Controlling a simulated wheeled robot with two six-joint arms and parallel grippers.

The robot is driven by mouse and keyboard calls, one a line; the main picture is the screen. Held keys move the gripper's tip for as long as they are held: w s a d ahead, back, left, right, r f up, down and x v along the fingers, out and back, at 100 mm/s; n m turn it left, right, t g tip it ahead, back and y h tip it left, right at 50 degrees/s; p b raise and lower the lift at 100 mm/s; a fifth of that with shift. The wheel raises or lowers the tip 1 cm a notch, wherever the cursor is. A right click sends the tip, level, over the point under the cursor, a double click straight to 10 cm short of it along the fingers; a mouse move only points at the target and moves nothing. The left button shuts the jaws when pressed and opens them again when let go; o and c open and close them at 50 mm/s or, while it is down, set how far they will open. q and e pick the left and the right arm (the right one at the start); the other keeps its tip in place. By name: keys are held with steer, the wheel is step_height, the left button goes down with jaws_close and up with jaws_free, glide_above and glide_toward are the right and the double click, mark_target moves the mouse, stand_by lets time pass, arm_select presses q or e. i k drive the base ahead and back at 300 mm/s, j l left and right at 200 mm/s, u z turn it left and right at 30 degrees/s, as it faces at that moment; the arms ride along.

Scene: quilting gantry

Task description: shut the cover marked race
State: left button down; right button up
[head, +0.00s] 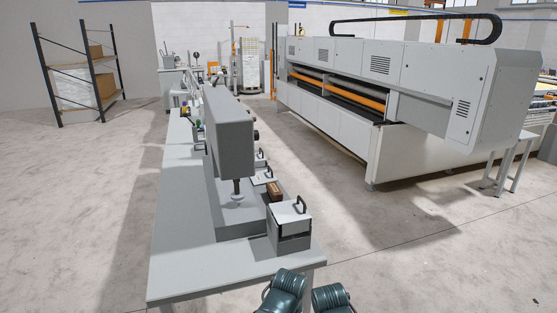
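Several small grey boxes with light covers and dark loop handles stand along the right edge of the long table. The nearest cover (287,214) sits on a grey box (293,243) near the table's front right corner; it looks tilted, with a dark band beneath it. A second light cover (262,178) with a handle lies farther back. I cannot read any marking, so I cannot tell which cover is marked race. Two teal ribbed parts at the bottom edge seem to be my arms. No gripper fingers can be made out.
A grey sewing machine (231,135) stands on the grey table (180,262), left of the boxes. A brown block (274,191) lies between the covers. A large quilting machine (345,140) stands to the right across a clear floor aisle. A shelf (86,75) stands back left.

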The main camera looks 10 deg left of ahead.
mark_target(262, 176)
steer(key=i+l, duration=0.95)
